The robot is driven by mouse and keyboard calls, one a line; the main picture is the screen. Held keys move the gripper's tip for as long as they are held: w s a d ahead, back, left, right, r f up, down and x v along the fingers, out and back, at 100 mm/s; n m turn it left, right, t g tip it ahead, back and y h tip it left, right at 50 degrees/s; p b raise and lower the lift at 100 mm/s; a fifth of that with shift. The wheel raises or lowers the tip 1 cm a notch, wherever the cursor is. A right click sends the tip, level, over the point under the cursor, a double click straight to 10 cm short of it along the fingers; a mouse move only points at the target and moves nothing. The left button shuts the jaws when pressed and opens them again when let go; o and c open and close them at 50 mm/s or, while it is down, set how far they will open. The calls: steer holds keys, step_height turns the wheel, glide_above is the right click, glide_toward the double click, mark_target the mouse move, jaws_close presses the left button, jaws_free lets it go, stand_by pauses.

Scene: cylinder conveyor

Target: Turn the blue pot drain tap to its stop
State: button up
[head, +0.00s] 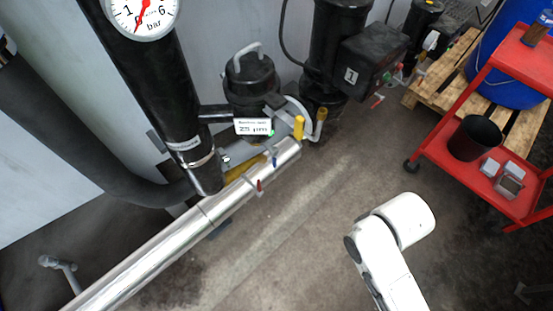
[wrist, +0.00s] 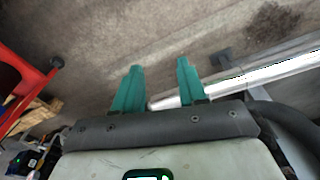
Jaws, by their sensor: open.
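A small blue tap handle (head: 275,161), which looks like the drain tap, shows in the head view beside the upper end of the silver pipe, below a black filter pot (head: 250,82) with a white "25 µm" label. It is too small to tell how far it is turned. My gripper (wrist: 160,66) has two teal fingers, apart, with only floor between their tips. The fingers do not show in the head view, where my white arm is at the lower right, well away from the tap. I cannot make out the tap in the wrist view.
The silver pipe (head: 165,245) runs diagonally and also shows in the wrist view (wrist: 265,75), right of the fingers. A red-handled tap (head: 260,186) and yellow handles (head: 299,127) are close by. A red cart (head: 450,150) stands at the right. Floor between is clear.

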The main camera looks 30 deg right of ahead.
steer(key=w+a+f+n+y, duration=0.1)
steer(key=w+f, duration=0.1)
steer(key=w+a+f+n+y, duration=0.1)
steer(key=w+y, duration=0.1)
steer(key=w+a+f+n+t+y+b, duration=0.1)
steer(key=w+f+n+y, duration=0.1)
steer(key=shift+w+f, duration=0.1)
steer(key=shift+f, duration=0.2)
steer(key=shift+c, duration=0.4)
steer(key=n+t+y+b, duration=0.2)
steer(key=n+t+y, duration=0.4)
steer(key=t+y, duration=0.35)
glide_toward(274, 160)
steer(key=shift+h, duration=0.35)
steer(key=x, duration=0.6)
steer(key=f+p+x, duration=0.1)
steer(key=x, duration=0.3)
steer(key=shift+w+d, duration=0.1)
steer(key=shift+w, duration=0.1)
jaws_close()
